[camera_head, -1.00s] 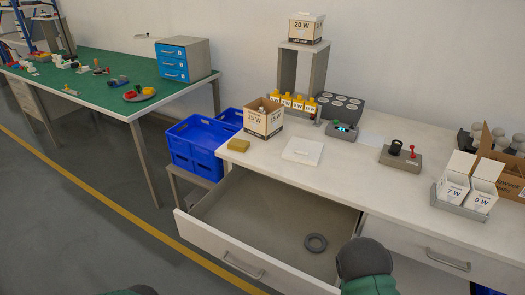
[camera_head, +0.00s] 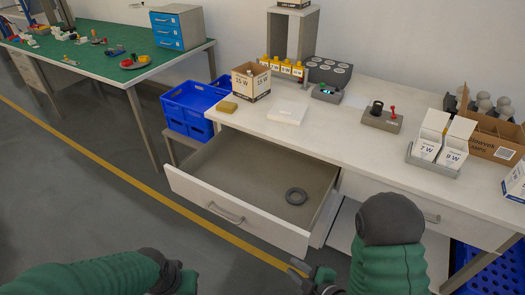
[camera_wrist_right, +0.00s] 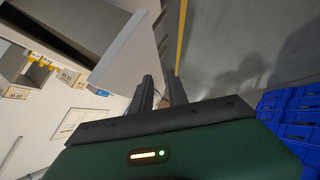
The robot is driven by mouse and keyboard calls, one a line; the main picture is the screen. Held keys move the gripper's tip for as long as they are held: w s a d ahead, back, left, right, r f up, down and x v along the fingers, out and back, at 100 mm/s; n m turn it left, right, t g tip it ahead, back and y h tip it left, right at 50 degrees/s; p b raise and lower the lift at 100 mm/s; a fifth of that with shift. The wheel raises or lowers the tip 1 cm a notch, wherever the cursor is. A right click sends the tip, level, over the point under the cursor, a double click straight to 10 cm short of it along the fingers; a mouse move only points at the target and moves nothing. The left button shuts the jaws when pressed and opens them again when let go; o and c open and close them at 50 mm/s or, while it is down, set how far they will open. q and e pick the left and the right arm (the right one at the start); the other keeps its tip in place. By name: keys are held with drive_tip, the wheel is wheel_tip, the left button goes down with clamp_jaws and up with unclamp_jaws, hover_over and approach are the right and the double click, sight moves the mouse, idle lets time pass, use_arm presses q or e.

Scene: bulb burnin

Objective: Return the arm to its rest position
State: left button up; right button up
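My right arm rises at the bottom right of the head view, with its green sleeve and dark grey elbow. Its gripper (camera_head: 312,274) is low in front of the open drawer, clear of the table. In the right wrist view the two dark fingers (camera_wrist_right: 160,92) stand apart with nothing between them. My left arm comes in along the bottom left of the head view. Its dark gripper (camera_head: 178,278) is over the floor, and its fingers are too unclear to tell if they are open.
The white table (camera_head: 335,122) above holds an open carton (camera_head: 250,82), a grey switch box (camera_head: 381,119) and white bulb boxes (camera_head: 430,138). Blue crates (camera_head: 190,108) stand left; blue perforated bin (camera_head: 485,270) lower right.

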drive_tip(key=d+r+m+g+h, duration=0.3)
drive_tip(key=d+m+h, duration=0.2)
drive_tip(key=d+m, duration=0.3)
drive_tip(key=s+d+r+m+g+h+p, duration=0.2)
drive_tip(key=s+r+m+g, duration=0.2)
drive_tip(key=s+r+m, duration=0.45)
wheel_tip(320, 180, up, 10)
drive_tip(key=p, duration=1)
drive_tip(key=shift+s, duration=0.4)
drive_tip(key=shift+a, duration=0.1)
